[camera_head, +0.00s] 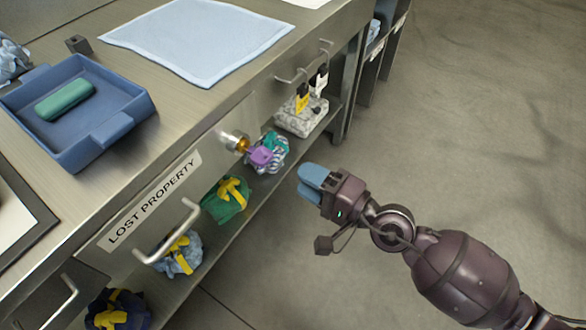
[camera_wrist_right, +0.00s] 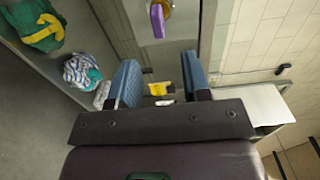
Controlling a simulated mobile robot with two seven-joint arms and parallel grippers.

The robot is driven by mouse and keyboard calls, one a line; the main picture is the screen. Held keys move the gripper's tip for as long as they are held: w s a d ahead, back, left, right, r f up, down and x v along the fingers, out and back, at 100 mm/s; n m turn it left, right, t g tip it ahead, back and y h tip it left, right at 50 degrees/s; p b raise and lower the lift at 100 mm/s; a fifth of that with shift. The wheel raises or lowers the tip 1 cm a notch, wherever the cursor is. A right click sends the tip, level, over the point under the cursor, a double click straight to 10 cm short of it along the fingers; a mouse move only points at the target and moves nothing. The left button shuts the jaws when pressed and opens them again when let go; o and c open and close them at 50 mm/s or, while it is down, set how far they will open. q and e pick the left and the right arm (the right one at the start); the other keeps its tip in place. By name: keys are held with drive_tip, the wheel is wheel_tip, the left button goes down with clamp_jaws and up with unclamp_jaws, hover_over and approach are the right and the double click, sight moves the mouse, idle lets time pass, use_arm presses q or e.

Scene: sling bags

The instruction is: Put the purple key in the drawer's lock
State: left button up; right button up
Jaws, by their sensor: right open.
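The purple key (camera_head: 261,156) sticks out from the brass lock (camera_head: 237,141) on the front of the drawer labelled "LOST PROPERTY" (camera_head: 155,200), with no gripper on it. How deep its shaft sits in the lock is hard to see. In the right wrist view the key (camera_wrist_right: 157,20) hangs at the lock (camera_wrist_right: 166,6), beyond the fingers. My right gripper (camera_head: 312,181) is open and empty, to the right of the key and apart from it. Its two blue fingers (camera_wrist_right: 161,80) stand apart in the right wrist view. My left gripper is out of view.
The drawer's handle (camera_head: 168,234) juts out at lower left. Below, a shelf holds tied cloth bundles, one green (camera_head: 227,200). A blue tray (camera_head: 70,115) stands on the counter. The floor at right is clear.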

drive_tip(key=shift+s+d, duration=0.35)
drive_tip(key=shift+d, duration=0.15)
idle(0.3)
